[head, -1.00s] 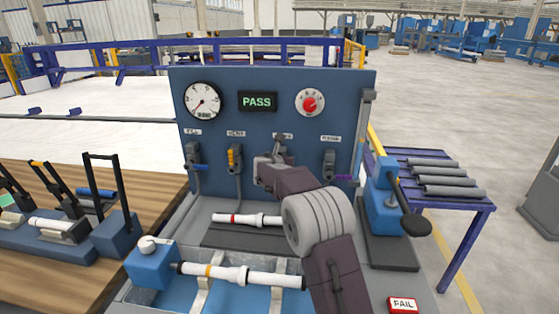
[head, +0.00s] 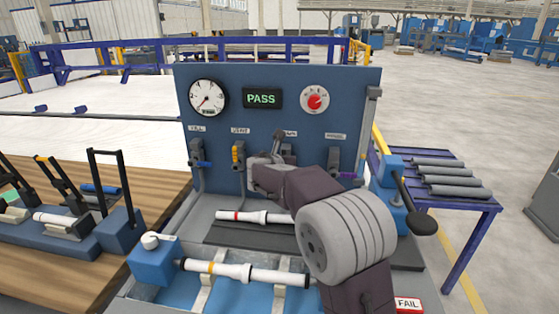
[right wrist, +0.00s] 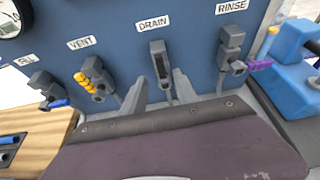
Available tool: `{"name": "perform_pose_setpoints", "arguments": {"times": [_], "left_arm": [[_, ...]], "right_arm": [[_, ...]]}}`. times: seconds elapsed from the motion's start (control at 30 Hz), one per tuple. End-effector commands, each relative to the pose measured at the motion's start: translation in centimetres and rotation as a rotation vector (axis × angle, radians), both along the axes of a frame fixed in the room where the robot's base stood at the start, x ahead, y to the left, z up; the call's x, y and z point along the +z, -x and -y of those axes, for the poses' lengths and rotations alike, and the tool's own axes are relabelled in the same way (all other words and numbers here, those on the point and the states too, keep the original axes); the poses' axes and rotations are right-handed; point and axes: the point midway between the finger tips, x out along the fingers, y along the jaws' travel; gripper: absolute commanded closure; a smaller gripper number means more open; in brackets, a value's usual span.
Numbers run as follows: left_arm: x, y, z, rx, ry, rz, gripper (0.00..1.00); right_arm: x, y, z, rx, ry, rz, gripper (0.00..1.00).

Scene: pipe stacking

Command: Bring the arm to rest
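My right arm reaches in from the lower right in the head view. Its gripper (head: 267,162) is in front of the blue test panel (head: 350,110), near the DRAIN valve (right wrist: 160,62). In the right wrist view the two grey fingers (right wrist: 158,88) stand apart, one each side below the DRAIN valve, with nothing held between them. A gap to the valve seems to show, but its size is unclear. My left gripper is not in view.
VENT (right wrist: 95,78) and RINSE (right wrist: 233,50) valves flank DRAIN. A white pipe with a red band (head: 250,217) lies below my arm; another with an orange band (head: 235,271) lies over the blue trough. A blue lever device (head: 390,185) stands right. The display (head: 262,98) reads PASS.

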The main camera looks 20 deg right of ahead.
Motion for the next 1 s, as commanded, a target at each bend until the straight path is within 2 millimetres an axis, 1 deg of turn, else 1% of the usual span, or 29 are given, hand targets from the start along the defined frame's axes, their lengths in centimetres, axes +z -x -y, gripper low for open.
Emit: {"name": "perform_pose_setpoints", "arguments": {"times": [0.17,0.23,0.27,0.33,0.37,0.4,0.47,0.5,0.53,0.57,0.6,0.63,0.67,0.7,0.77,0.8,0.83,0.9,0.93,1.0], "left_arm": [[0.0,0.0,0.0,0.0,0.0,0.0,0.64],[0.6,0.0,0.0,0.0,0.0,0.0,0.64],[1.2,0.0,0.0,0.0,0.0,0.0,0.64],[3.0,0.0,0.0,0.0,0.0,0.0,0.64],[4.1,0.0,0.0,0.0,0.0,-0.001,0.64],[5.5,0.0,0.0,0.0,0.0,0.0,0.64],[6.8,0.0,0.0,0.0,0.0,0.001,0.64],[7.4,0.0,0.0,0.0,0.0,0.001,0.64],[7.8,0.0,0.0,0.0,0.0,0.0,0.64],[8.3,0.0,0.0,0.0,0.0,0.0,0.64],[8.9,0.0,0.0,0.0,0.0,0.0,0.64],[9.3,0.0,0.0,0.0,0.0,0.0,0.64],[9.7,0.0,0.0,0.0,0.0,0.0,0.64],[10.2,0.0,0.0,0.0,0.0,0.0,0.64],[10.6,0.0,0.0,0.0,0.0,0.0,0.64],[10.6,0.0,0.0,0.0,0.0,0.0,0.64],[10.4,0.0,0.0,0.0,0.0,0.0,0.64],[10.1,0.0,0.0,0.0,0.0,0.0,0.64],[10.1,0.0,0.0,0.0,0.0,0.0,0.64],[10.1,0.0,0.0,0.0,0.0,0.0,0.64]], "right_arm": [[0.0,0.0,0.0,0.0,0.0,0.0,0.65],[0.7,0.0,0.1,0.0,0.0,0.002,0.65],[1.5,0.1,0.1,-0.001,0.0,0.007,0.65],[4.5,0.5,0.2,-0.004,-0.001,0.026,0.65],[5.2,1.3,0.3,-0.009,-0.011,0.015,0.65],[4.7,3.0,0.3,-0.033,-0.066,-0.024,0.65],[2.0,6.1,0.0,-0.106,-0.218,-0.075,0.65],[0.1,8.2,-0.4,-0.175,-0.339,-0.093,0.65],[-1.2,9.8,-0.8,-0.238,-0.434,-0.1,0.65],[-2.5,11.6,-1.3,-0.309,-0.534,-0.105,0.65],[-4.3,14.0,-2.1,-0.423,-0.673,-0.107,0.65],[-5.6,16.0,-2.7,-0.522,-0.782,-0.104,0.65],[-7.0,18.2,-3.4,-0.636,-0.89,-0.098,0.65],[-8.7,21.2,-4.6,-0.815,-1.036,-0.078,0.65],[-11.2,25.5,-6.4,-1.12,-1.236,-0.023,0.65],[-12.8,28.3,-7.7,-1.343,-1.344,0.031,0.65],[-13.9,30.2,-8.6,-1.514,-1.412,0.086,0.65],[-15.6,32.8,-10.2,-1.838,-1.507,0.218,0.65],[-15.8,33.3,-10.6,-1.939,-1.534,0.274,0.65],[-15.9,33.3,-11.2,-2.089,-1.582,0.381,0.65]]}}
